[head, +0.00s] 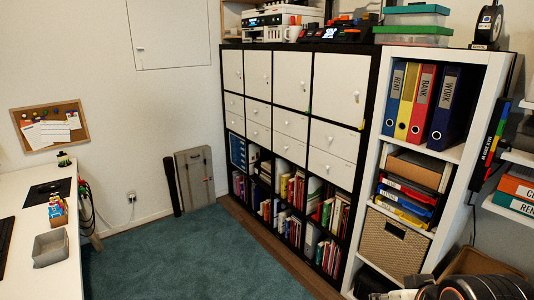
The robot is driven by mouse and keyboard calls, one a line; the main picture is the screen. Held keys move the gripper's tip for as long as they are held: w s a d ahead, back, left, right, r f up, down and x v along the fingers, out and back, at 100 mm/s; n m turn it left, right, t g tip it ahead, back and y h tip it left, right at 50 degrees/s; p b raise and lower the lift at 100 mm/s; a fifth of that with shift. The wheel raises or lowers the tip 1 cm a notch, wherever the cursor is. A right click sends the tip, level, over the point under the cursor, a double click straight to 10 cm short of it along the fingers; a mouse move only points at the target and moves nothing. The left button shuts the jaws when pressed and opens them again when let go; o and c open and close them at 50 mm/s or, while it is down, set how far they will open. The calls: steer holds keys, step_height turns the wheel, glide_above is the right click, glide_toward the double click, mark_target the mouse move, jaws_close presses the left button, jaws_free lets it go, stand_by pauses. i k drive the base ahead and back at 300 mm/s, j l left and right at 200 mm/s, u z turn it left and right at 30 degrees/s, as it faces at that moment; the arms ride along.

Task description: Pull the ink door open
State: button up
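A white printer-like machine (283,18) stands on top of the dark shelf unit (377,80), at the upper middle of the head view. My gripper is not in view. Rounded dark, white and orange parts show at the bottom right corner, with no fingers visible.
White cupboard doors (338,87) and books (330,210) fill the dark unit. A white shelf (497,90) with binders (450,105) and a wicker basket (393,243) stands right. A white desk (50,250) is left. The teal carpet (190,260) between is clear.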

mark_target(275, 32)
steer(key=i+j+u, duration=0.2)
steer(key=i, duration=0.75)
steer(key=i+j+u, duration=0.25)
steer(key=i, duration=0.75)
steer(key=i+z, duration=0.1)
steer(key=i, duration=0.2)
